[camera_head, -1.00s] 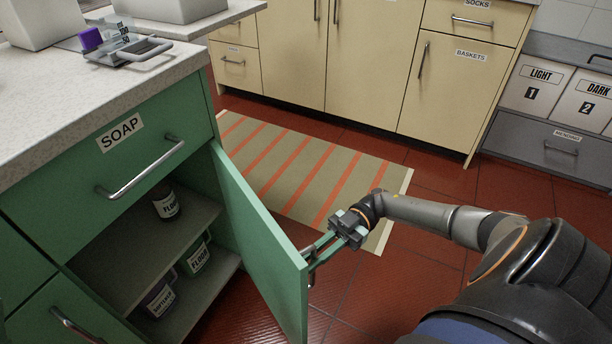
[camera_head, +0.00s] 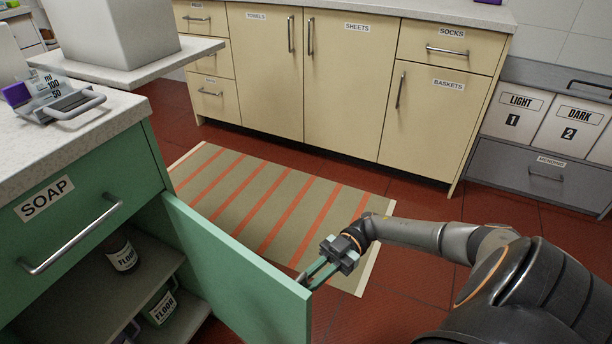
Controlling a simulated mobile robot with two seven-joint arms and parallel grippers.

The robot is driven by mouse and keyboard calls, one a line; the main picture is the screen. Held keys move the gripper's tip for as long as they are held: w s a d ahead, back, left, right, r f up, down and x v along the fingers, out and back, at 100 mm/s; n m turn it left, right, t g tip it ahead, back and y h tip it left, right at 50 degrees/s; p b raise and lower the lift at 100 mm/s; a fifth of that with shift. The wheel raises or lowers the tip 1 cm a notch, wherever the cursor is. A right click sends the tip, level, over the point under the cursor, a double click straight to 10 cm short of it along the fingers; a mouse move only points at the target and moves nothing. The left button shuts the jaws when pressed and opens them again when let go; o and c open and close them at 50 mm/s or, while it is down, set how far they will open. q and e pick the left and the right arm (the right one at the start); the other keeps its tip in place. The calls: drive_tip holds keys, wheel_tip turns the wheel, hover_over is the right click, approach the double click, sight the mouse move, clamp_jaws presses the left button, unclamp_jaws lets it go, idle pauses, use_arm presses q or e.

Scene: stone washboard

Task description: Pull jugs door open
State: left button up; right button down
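The green cabinet door (camera_head: 236,276) stands wide open below the drawer labelled SOAP (camera_head: 72,218), its hinge side at the cabinet's right edge. Inside the cabinet, labelled jugs (camera_head: 122,256) stand on the upper shelf and a FLOOR jug (camera_head: 160,305) stands lower. My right gripper (camera_head: 312,279) is at the door's free edge, with its fingers reaching behind the top corner. My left gripper is not in view.
A striped rug (camera_head: 270,203) lies on the red tile floor (camera_head: 420,268) beyond the door. Cream cabinets (camera_head: 345,85) and a grey MENDING drawer (camera_head: 535,173) line the back.

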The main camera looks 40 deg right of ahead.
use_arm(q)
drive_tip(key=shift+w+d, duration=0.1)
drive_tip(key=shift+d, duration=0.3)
use_arm(e)
drive_tip(key=shift+w+d, duration=0.2)
drive_tip(key=shift+d, duration=0.2)
drive_tip(key=c, duration=0.9)
unclamp_jaws()
drive_tip(key=shift+d, duration=0.1)
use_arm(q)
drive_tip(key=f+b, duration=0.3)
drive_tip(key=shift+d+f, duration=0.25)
use_arm(e)
drive_tip(key=d, duration=1.2)
drive_tip(key=shift+w+d, duration=0.15)
drive_tip(key=shift+d, duration=0.05)
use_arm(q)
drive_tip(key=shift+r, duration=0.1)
